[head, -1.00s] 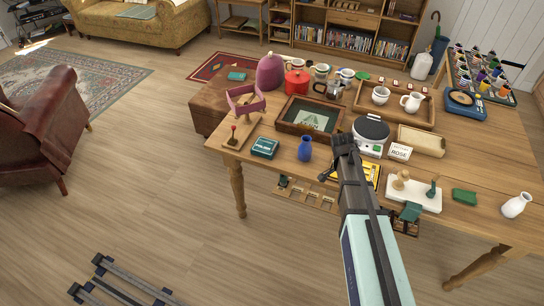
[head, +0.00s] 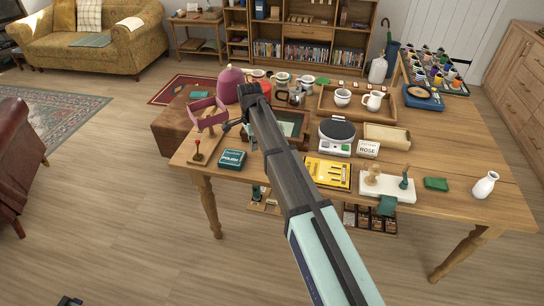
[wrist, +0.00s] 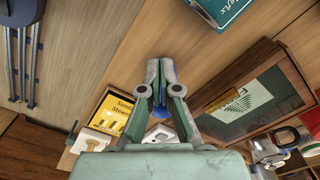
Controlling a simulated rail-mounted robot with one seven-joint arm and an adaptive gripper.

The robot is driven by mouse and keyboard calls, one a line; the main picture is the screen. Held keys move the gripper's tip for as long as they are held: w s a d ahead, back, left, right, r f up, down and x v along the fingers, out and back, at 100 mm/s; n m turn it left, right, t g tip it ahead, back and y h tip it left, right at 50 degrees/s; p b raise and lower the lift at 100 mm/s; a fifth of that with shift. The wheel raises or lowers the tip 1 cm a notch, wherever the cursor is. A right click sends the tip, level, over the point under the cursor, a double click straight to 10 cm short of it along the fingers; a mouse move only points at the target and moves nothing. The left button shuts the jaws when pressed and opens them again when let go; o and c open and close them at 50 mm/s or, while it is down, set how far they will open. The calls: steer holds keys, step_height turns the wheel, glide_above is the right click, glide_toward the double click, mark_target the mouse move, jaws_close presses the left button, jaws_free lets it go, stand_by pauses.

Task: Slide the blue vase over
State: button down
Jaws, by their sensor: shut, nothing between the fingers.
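The blue vase (wrist: 160,113) shows only as a small blue patch in the wrist view, seen through the gap between my finger linkages. In the head view my arm hides it. My gripper (head: 250,90) shows from behind in the head view, over the wooden table (head: 465,155), in front of the framed tray (head: 303,117). In the wrist view my gripper (wrist: 160,64) has its fingertips together, with nothing between them. The vase appears beyond the fingers in that view; I cannot tell whether they touch.
A teal box (head: 232,159) and a pink stand (head: 207,116) are left of my arm. A yellow box (head: 327,173), a scale (head: 336,134) and a white board (head: 387,187) are to its right. The table's front edge is near.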

step_height(320, 180, down, 9)
steer(key=p, duration=0.2)
steer(key=shift+a+f+p, duration=0.1)
steer(key=shift+f+p, duration=0.05)
steer(key=shift+p, duration=0.15)
steer(key=d, duration=0.1)
steer(key=w+d+p, duration=0.1)
steer(key=shift+w+d+f, duration=0.1)
steer(key=shift+w+d, duration=0.15)
steer(key=shift+d, duration=0.15)
steer(key=shift+w+d+f, duration=0.1)
steer(key=shift+w+d, duration=0.05)
steer(key=shift+d, duration=0.25)
steer(key=shift+w+d, duration=0.1)
steer(key=shift+d, duration=0.05)
steer(key=w+d, duration=0.1)
steer(key=d, duration=0.1)
steer(key=w+d, duration=0.1)
steer(key=d, duration=0.2)
steer(key=w+d+b, duration=0.1)
steer(key=d, duration=0.2)
steer(key=shift+w, duration=0.35)
steer(key=shift+a, duration=0.1)
